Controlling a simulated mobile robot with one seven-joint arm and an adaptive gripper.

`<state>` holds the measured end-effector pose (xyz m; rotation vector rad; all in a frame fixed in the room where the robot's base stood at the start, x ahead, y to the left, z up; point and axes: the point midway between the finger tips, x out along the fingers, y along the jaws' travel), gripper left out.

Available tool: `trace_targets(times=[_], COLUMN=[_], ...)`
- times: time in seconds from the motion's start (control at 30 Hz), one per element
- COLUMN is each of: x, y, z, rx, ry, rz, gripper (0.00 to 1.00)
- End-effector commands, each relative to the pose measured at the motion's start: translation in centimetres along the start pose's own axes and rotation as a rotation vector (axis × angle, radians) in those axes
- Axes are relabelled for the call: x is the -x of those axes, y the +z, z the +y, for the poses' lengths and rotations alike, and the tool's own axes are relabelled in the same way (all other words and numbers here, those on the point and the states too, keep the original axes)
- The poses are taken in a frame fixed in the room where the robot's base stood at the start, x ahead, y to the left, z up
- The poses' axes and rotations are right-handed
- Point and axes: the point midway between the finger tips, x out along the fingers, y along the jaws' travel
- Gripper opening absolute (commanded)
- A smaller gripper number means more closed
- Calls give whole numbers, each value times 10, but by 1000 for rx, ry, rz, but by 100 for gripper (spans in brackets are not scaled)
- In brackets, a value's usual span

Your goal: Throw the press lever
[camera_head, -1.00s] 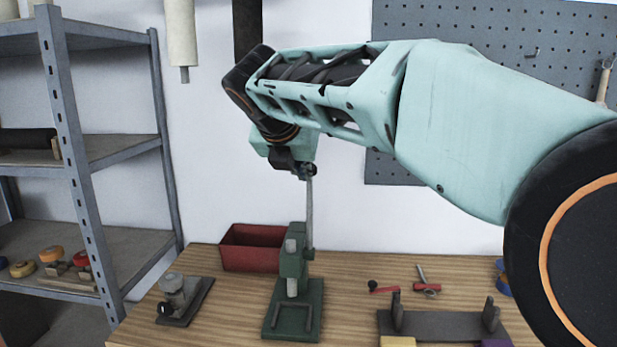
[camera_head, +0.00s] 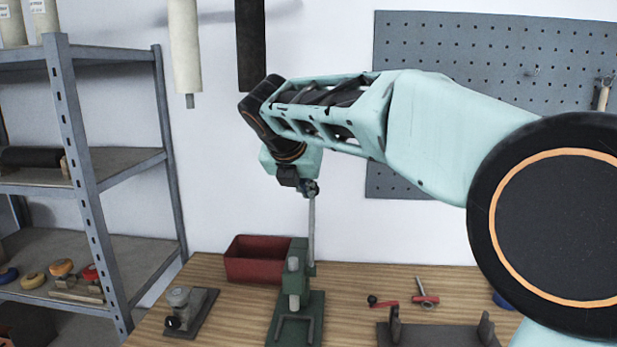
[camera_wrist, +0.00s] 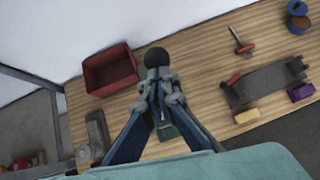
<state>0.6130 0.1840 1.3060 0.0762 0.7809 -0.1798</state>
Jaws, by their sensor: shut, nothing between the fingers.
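The green press (camera_head: 297,268) stands on the wooden table, with a flat base plate at its foot. Its lever (camera_head: 312,232) is a thin grey rod rising nearly upright from the right side of the press. My gripper (camera_head: 310,188) is at the lever's top end, pointing down. In the wrist view a black ball knob (camera_wrist: 157,57) shows just beyond my fingertips (camera_wrist: 157,82). The fingers are shut with nothing between them. I cannot tell whether they touch the knob. The wrist view shows only a little of the green press (camera_wrist: 168,130) between the fingers.
A red bin (camera_head: 262,262) stands behind the press at left. A small grey device (camera_head: 190,308) is at front left. A dark bracket stand (camera_head: 440,334) and red-handled tools (camera_head: 425,298) lie to the right. A metal shelf rack (camera_head: 85,180) is at far left.

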Motion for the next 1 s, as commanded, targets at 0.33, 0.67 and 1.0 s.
trace_targets(times=[0.33,0.67,1.0], x=[-13,-16,-6], y=[18,17,12], z=[3,3,9], rx=[3,2,4], ry=[-3,-3,-3], rz=[11,10,10], gripper=[0,0,0])
